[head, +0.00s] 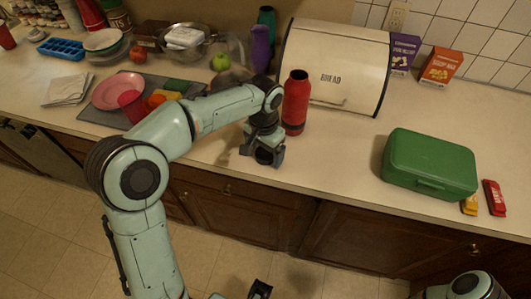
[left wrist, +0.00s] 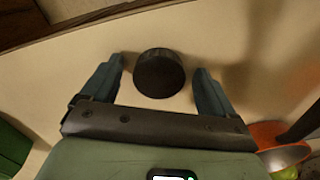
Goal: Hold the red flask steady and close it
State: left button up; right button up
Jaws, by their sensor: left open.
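The red flask (head: 296,103) stands upright on the counter in front of the bread box. Its top is dark, and I cannot tell whether its mouth is open. A round black cap (left wrist: 160,73) lies on the counter, between the spread fingers of my left gripper (left wrist: 158,85) in the left wrist view. In the head view my left gripper (head: 264,155) points down near the counter's front edge, left of and nearer than the flask. It is open and holds nothing. Dark parts at the bottom edge of the head view may be my right gripper, but its jaws are unclear.
The bread box (head: 338,62) stands behind the flask. A green lunch box (head: 430,162) and red and yellow small items (head: 494,197) are at the right. A pink plate (head: 118,91) and red cup (head: 132,106) are at the left. Counter right of the flask is clear.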

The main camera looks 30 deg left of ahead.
aim_at(264, 154)
pick_arm(q)
jog(key=c, duration=1.1)
